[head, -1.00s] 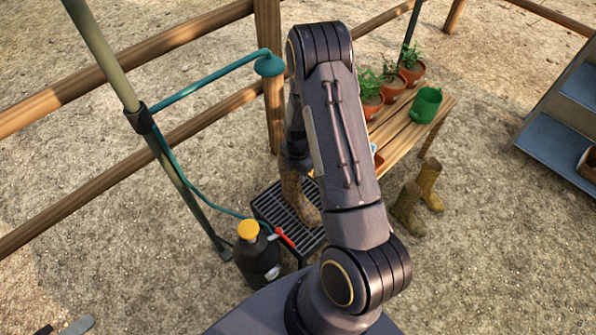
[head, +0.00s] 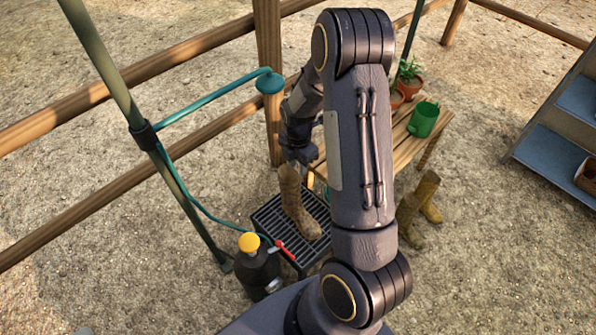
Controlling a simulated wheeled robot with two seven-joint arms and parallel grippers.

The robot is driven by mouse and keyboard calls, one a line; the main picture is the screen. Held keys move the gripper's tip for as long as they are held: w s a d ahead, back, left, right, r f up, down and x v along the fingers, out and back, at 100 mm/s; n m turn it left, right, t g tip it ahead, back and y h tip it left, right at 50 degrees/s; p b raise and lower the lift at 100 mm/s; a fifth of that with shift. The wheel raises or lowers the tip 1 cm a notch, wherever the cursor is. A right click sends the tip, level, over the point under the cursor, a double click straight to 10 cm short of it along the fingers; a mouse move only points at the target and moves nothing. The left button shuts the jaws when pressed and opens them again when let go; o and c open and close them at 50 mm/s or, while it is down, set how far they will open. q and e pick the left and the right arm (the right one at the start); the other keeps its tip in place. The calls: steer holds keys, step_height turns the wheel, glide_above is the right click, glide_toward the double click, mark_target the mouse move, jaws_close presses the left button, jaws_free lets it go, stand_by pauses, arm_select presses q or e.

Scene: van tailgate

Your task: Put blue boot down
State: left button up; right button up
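A tall brown, mud-coloured boot (head: 299,205) stands upright on a black slatted grate (head: 268,216). No boot in view looks blue. My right gripper (head: 300,157) is just above and behind the boot's top, partly behind my own arm. Its fingers are small and dark, and I cannot tell whether they are open or still touch the boot's rim. My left gripper is not clearly in view.
A teal shower pipe (head: 215,97) with a hose hangs over the grate's left side. A dark canister with a yellow cap (head: 249,243) stands at its front left. Muddy boots (head: 427,195), a slatted bench (head: 437,125) with a green can (head: 424,119) and blue steps (head: 560,150) are to the right.

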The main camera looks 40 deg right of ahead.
steer(key=s+a+r+m+t+y, duration=0.1)
steer(key=s+a+r+m, duration=0.15)
steer(key=r, duration=0.25)
steer(key=s+a+r+m+t+y, duration=0.1)
steer(key=s+a+r+m, duration=0.1)
steer(key=r+m, duration=0.3)
steer(key=s+a+r+m+t, duration=0.1)
steer(key=s+a+r+m, duration=0.15)
steer(key=r, duration=0.35)
steer(key=s+a+r+m+t+y, duration=0.1)
steer(key=s+a+r+m, duration=0.2)
steer(key=s+a+m, duration=0.1)
steer(key=s+a+r+m+t, duration=0.1)
steer(key=s+a+r+m, duration=0.2)
steer(key=s+m, duration=0.3)
steer(key=shift+s+a+r+m+t+y, duration=0.35)
steer(key=shift+s+a, duration=0.4)
steer(key=shift+s, duration=0.45)
steer(key=shift+r, duration=0.1)
step_height(320, 180, up, 13)
steer(key=p, duration=1.3)
